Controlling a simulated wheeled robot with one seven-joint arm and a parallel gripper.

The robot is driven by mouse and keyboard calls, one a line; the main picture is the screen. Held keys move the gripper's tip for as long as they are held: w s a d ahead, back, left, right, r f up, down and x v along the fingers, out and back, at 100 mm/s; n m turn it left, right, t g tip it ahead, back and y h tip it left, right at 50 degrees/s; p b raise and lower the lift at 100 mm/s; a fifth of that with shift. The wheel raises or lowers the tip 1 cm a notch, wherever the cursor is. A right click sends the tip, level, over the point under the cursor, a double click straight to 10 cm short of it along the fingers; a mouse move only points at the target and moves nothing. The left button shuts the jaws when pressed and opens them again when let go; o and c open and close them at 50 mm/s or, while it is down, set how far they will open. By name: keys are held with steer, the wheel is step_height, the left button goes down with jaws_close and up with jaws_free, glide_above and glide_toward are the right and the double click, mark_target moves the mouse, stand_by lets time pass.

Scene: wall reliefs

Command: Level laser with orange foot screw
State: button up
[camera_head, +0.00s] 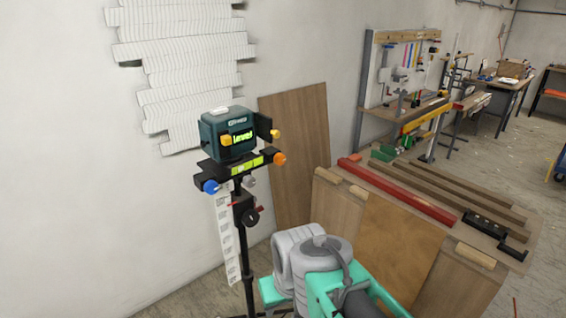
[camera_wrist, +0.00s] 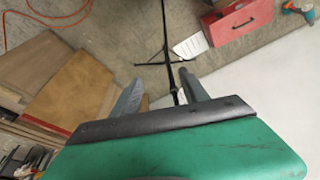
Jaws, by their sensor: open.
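The teal laser (camera_head: 226,122) sits on a black tripod (camera_head: 246,250) in the head view, its display reading "Level". The orange foot screw (camera_head: 280,158) is at the right end of the black base under it. A blue foot screw (camera_head: 210,187) is at the left end and a grey one (camera_head: 249,181) lies between. Yellow-green vials (camera_head: 246,164) line the base front. My gripper (camera_wrist: 161,92) is open in the wrist view, with tripod parts (camera_wrist: 166,45) visible beyond and between its fingers. No screw shows between the fingers. In the head view my arm is below the laser and hides my fingertips.
A workbench (camera_head: 400,215) with a red bar (camera_head: 400,191) and clamps stands at the right. A wooden panel (camera_head: 297,145) leans on the wall behind the tripod. In the wrist view, a red toolbox (camera_wrist: 238,18) and an orange cable (camera_wrist: 45,20) lie on the floor.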

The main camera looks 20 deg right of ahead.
steer(key=s+d+f+m+g, duration=0.2)
steer(key=s+d+f+m, duration=0.15)
steer(key=d, duration=0.25)
steer(key=s+d+f+m+g, duration=0.1)
steer(key=s+d+f+m, duration=0.1)
steer(key=d+f, duration=0.4)
steer(key=n+t+y, duration=0.5)
steer(key=n+t, duration=0.2)
steer(key=t, duration=1)
glide_toward(282, 161)
steer(key=shift+n, duration=0.25)
steer(key=p+x, duration=0.1)
steer(key=x, duration=0.6)
steer(key=shift+w+a+r, duration=0.15)
steer(key=shift+w, duration=0.15)
steer(key=shift+w+a+p, duration=0.1)
steer(key=shift+w+p, duration=0.2)
steer(key=shift+w, duration=0.15)
